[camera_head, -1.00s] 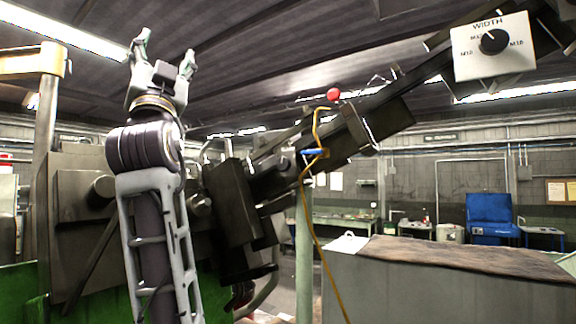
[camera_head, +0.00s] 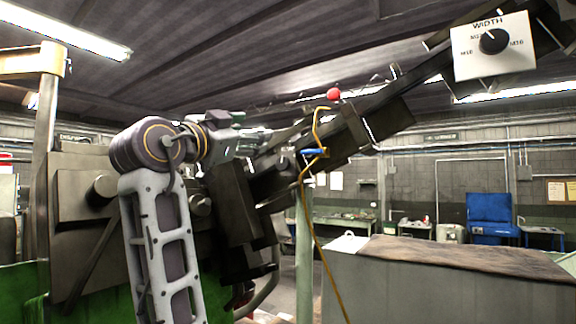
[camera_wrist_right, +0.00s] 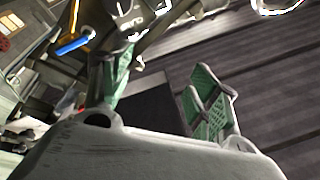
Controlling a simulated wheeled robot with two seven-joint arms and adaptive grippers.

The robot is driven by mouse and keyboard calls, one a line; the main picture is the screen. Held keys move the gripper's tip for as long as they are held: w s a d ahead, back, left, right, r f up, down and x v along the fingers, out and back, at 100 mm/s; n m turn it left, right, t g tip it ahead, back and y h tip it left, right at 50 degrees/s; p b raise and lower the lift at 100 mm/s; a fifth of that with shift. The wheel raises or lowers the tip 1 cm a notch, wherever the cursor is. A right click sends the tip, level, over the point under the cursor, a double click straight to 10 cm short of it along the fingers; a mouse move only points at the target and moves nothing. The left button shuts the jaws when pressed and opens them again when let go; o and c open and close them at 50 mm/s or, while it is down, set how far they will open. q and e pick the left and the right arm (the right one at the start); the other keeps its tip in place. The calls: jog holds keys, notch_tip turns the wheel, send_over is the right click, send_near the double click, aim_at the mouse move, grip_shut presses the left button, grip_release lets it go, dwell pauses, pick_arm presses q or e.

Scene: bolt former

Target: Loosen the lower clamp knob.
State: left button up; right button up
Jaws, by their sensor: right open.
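My right gripper (camera_head: 238,133) is in the head view, left of centre. It points right, in front of the dark machine (camera_head: 232,205), with its fingers apart and nothing seen between them. In the right wrist view, the green-padded fingers (camera_wrist_right: 160,88) are spread wide. I cannot tell which part is the lower clamp knob. A red ball knob (camera_head: 333,94) sits on the slanted dark arm, right of the gripper. A blue handle (camera_head: 313,152) on a yellow cable lies below it, apart from the gripper. The blue handle also shows in the wrist view (camera_wrist_right: 75,43). My left gripper is not in view.
A white WIDTH dial box (camera_head: 493,46) hangs at the upper right. A grey block with a brown top (camera_head: 450,255) fills the lower right. A yellow-topped post (camera_head: 48,60) stands at left. A blue cabinet (camera_head: 489,215) is at the back.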

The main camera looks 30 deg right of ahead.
aim_at(281, 163)
notch_tip(281, 163, down, 6)
jog(key=s+d+m+g+y, duration=0.1)
jog(key=g+y, duration=0.1)
jog(key=shift+s+d+m+g, duration=0.2)
jog(key=shift+d+m+g, duration=0.1)
jog(key=shift+m, duration=0.1)
jog(key=p+x, duration=0.1)
jog(key=x, duration=0.7)
jog(key=shift+w+d+f, duration=0.1)
jog(key=shift+d, duration=0.2)
jog(key=shift+a+n+p, duration=0.15)
jog(key=shift+n+p, duration=0.5)
jog(key=shift+n, duration=3.15)
